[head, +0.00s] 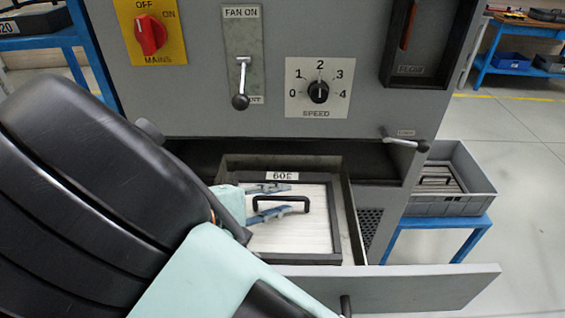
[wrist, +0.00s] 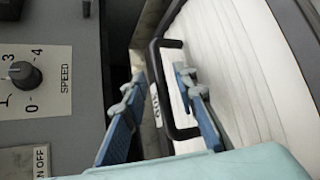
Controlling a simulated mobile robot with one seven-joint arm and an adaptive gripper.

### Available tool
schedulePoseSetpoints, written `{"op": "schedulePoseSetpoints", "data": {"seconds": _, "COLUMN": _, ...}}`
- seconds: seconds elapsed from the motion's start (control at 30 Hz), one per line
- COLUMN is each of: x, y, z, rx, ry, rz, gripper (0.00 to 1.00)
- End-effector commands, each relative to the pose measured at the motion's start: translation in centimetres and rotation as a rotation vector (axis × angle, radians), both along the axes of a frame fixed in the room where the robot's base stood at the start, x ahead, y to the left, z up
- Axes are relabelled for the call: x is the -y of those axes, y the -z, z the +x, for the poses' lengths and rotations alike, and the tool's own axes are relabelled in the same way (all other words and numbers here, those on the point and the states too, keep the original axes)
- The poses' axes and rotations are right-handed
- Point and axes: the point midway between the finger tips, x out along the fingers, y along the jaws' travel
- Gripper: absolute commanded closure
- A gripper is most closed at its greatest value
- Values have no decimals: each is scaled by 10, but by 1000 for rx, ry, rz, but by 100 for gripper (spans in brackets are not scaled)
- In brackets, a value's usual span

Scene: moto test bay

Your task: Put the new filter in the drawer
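A filter (head: 290,240) with white pleats, a dark frame and a black handle (head: 281,198) lies in the open drawer (head: 352,225) of the grey machine. It looks flat inside the drawer walls. In the wrist view the filter (wrist: 240,60) fills the right side, its handle (wrist: 160,95) upright in the picture. My gripper (head: 268,200) is over the filter at the handle. Its blue fingers (wrist: 160,88) are apart, one on each side of the handle bar, with gaps visible. My arm hides the drawer's left side. I cannot tell whether this filter is the new one.
A grey bin (head: 440,205) on a blue stand at the right holds another item with a black handle (head: 436,180). The machine panel (head: 210,110) with a red switch, lever and speed knob rises behind the drawer. The drawer front (head: 410,285) sticks out towards me.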

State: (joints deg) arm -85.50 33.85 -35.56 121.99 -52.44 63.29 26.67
Motion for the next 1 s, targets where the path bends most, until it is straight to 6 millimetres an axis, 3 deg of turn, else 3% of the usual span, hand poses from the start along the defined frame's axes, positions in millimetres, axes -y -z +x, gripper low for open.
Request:
{"op": "schedulePoseSetpoints", "data": {"seconds": 0.3, "x": -50, "y": -28, "z": -39, "rx": 1, "ry": -3, "rz": 3, "gripper": 74}}
{"op": "schedulePoseSetpoints", "data": {"seconds": 0.5, "x": -70, "y": -39, "z": -56, "rx": 0, "ry": -1, "rz": 2, "gripper": 74}}
{"op": "schedulePoseSetpoints", "data": {"seconds": 1.0, "x": -72, "y": -44, "z": -60, "rx": 0, "ry": 13, "rz": 1, "gripper": 74}}
